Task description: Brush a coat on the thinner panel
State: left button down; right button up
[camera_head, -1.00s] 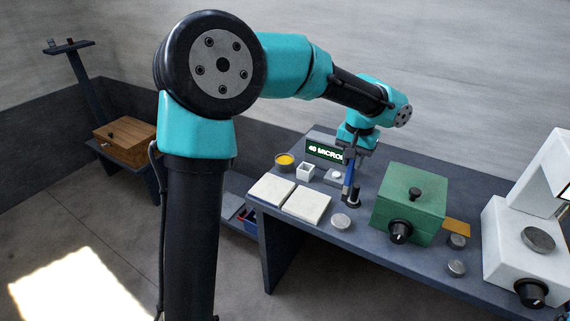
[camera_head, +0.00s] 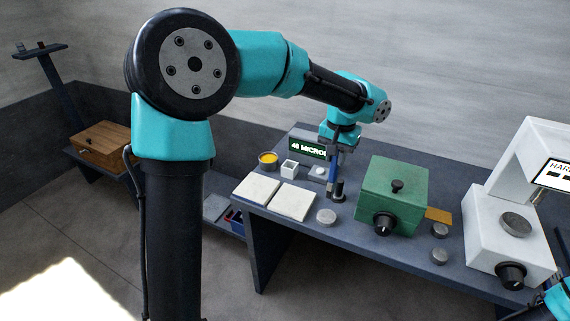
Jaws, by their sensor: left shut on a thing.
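Two pale flat panels lie side by side at the table's front left, the left panel (camera_head: 257,190) and the right panel (camera_head: 292,201). I cannot tell which is thinner. My left gripper (camera_head: 337,149) points down behind and right of them, shut on a blue-handled brush (camera_head: 333,176). A round pot of yellow coating (camera_head: 268,160) stands behind the panels. Part of my right arm shows at the lower right edge; its fingers are not clear.
A green box with knobs (camera_head: 394,194) and a white instrument (camera_head: 505,230) stand to the right. Metal discs (camera_head: 326,217) lie near the front edge.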

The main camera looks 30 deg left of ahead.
dwell(0.6)
pick_arm(q)
jog(key=w+a+t+y, duration=0.1)
jog(key=w+a, duration=0.3)
jog(key=a, duration=1)
jog(key=w+a+t+y, duration=0.1)
jog(key=w+a, duration=0.4)
jog(key=a, duration=1)
jog(key=shift+f+t, duration=0.45)
jog(key=shift+t, duration=0.15)
jog(key=shift+f, duration=0.1)
jog(key=shift+f, duration=3.45)
jog(key=shift+r, duration=0.15)
